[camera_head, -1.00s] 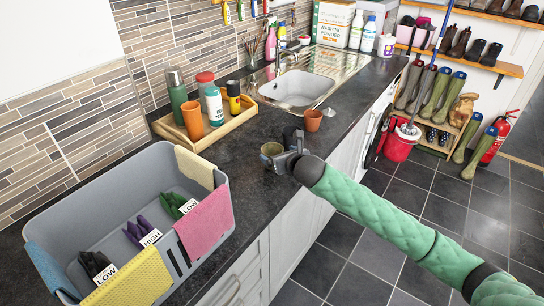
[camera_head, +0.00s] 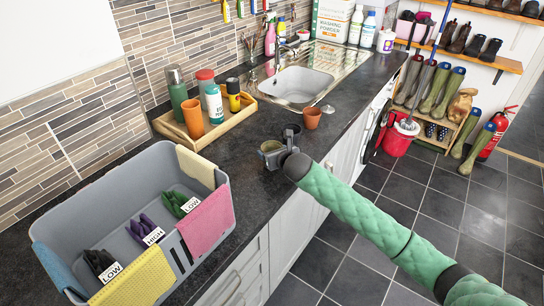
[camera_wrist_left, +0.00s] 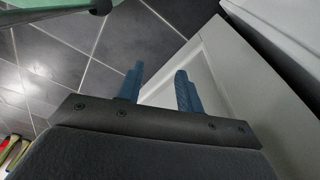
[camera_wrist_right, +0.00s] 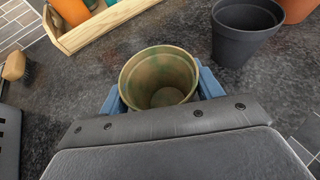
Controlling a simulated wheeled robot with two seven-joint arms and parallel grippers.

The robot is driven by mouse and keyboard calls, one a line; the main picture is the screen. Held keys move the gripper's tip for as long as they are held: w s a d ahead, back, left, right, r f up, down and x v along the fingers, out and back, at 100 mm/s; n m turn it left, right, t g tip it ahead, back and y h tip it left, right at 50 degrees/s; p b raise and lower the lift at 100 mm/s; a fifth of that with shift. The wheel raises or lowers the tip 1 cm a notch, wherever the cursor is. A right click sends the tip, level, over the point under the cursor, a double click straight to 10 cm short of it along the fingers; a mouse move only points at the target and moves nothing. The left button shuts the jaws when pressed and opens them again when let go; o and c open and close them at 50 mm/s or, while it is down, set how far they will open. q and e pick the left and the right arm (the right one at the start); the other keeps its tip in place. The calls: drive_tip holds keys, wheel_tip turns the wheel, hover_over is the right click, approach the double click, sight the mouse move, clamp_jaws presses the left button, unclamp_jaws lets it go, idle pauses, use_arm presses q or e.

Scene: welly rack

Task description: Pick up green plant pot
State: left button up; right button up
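The green plant pot (camera_wrist_right: 160,78) is a mottled green-brown pot with an open top, upright between the blue fingers of my right gripper (camera_wrist_right: 160,98). Both fingers press close against its sides in the right wrist view, so the gripper looks shut on it. In the head view, the pot (camera_head: 271,147) is at the counter's front edge, with my right gripper (camera_head: 273,156) around it; I cannot tell whether it is clear of the counter. My left gripper (camera_wrist_left: 158,92) is empty, with a gap between its fingers, in front of a white cabinet door.
A dark grey pot (camera_wrist_right: 245,30) stands close behind the green one, with a terracotta pot (camera_head: 312,118) beyond. A wooden tray (camera_head: 208,130) holds bottles and cups. A grey caddy (camera_head: 105,200) with cloths and labelled gloves stands left.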

drive_tip(key=c, duration=0.4)
